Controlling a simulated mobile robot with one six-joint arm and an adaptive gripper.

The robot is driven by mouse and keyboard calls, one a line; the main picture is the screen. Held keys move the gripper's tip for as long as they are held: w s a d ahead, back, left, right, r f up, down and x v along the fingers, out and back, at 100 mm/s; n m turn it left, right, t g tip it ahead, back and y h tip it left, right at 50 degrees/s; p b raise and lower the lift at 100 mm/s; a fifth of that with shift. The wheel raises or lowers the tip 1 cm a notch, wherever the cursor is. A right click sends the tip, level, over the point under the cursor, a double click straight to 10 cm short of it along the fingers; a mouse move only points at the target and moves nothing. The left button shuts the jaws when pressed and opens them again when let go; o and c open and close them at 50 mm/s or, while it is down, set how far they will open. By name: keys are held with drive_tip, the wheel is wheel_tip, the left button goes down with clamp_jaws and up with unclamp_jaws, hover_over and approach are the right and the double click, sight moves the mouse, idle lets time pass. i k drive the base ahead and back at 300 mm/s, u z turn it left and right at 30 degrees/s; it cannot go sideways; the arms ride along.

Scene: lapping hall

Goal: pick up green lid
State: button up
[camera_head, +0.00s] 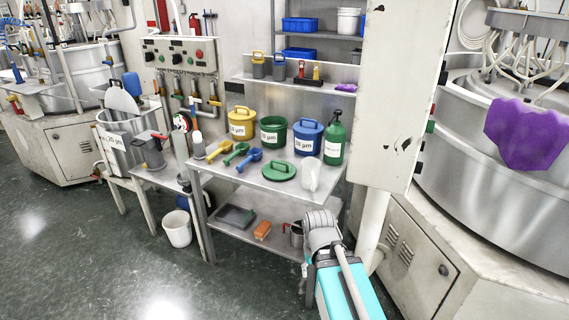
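The green lid (279,171) lies flat on the metal table (240,186) near its front edge, with its handle on top. Behind it stands an open green bucket (272,132) with a white label. A translucent white object (311,174) stands just right of the lid, close to or touching it as seen from here. My arm is folded at the lower right, below and in front of the table's right end. My gripper cannot be made out in this view.
A lidded yellow bucket (241,123), a lidded blue bucket (308,137) and a green bottle (334,139) stand behind the lid. Yellow, green and blue (249,160) scoops lie to its left. A white column (393,90) stands right of the table. Open floor lies in front.

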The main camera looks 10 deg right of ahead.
sight(276, 170)
drive_tip(key=u, duration=0.05)
drive_tip(key=i, duration=1)
drive_tip(key=u, duration=0.05)
